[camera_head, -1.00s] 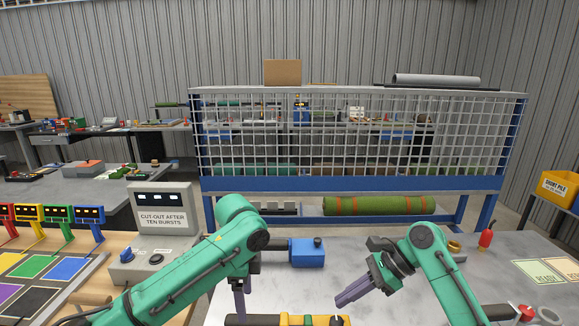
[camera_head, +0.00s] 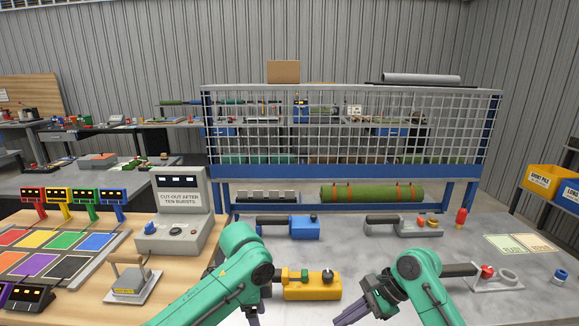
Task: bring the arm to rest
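My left arm comes in from the lower left, and its wrist hangs over the front of the grey bench. My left gripper (camera_head: 252,317) points down at the bottom edge, mostly cut off, so its opening cannot be told. It hangs beside the yellow tool (camera_head: 315,286), which lies on the bench. My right gripper (camera_head: 345,315) points down and left near the bottom edge. Its purple-grey fingers lie close together in this view, with nothing seen between them; whether they are shut is unclear.
A blue tool (camera_head: 304,227) and a grey tool (camera_head: 405,226) lie further back. A cut-out box (camera_head: 183,215) and a handled block (camera_head: 131,280) sit on the left wooden bench. A mesh guard (camera_head: 350,130) stands behind, with a green turf roll (camera_head: 371,193) below it.

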